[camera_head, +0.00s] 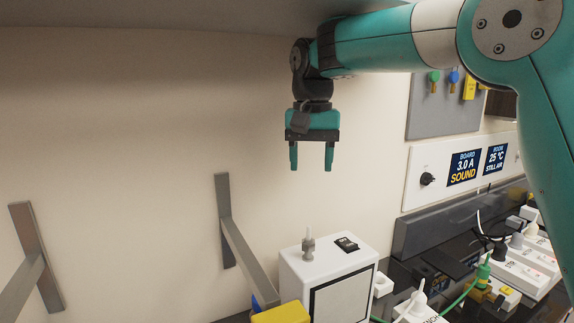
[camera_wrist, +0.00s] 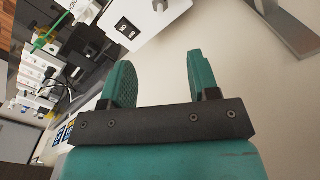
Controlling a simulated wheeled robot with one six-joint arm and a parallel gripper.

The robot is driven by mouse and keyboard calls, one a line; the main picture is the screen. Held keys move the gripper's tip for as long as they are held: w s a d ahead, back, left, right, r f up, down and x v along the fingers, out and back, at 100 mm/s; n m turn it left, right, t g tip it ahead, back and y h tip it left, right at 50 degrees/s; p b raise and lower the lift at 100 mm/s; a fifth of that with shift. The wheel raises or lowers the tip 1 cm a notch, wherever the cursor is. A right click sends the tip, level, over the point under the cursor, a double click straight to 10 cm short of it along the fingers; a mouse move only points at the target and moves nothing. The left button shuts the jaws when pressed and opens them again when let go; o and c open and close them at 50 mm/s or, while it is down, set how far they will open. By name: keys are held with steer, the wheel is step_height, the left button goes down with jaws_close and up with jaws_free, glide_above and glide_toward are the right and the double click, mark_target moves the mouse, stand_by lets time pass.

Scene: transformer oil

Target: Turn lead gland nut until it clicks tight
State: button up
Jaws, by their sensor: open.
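A grey gland nut (camera_head: 308,246) with a pale lead or stem rising from it stands upright on top of a white box (camera_head: 292,262). I take it to be the lead gland nut. My gripper (camera_head: 311,168) hangs above it, pointing down, with its two teal fingers apart and nothing between them. A clear gap separates the fingertips from the nut. In the wrist view my gripper (camera_wrist: 160,66) is open and empty; the white box (camera_wrist: 165,22) lies beyond the fingertips, and a small grey part, likely the nut (camera_wrist: 160,4), shows at the top edge.
A black rocker switch (camera_head: 346,244) sits beside the nut on the box. A yellow block (camera_head: 282,314) is in front. Metal brackets (camera_head: 243,250) stand on the left wall. White units and green cables (camera_head: 460,298) crowd the bench to the right. Air around my gripper is free.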

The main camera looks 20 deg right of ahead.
steer(key=shift+s, duration=0.1)
steer(key=s+a+f+n+y, duration=0.1)
steer(key=s+f+n, duration=0.2)
steer(key=s, duration=0.6)
steer(key=s+a+f+n+y+b, duration=0.1)
steer(key=s+f+n, duration=0.3)
steer(key=s, duration=0.6)
steer(key=s+a+f+n+y, duration=0.2)
steer(key=s+f+n, duration=0.2)
steer(key=s, duration=0.5)
steer(key=shift+s+f, duration=0.4)
steer(key=shift+f, duration=0.5)
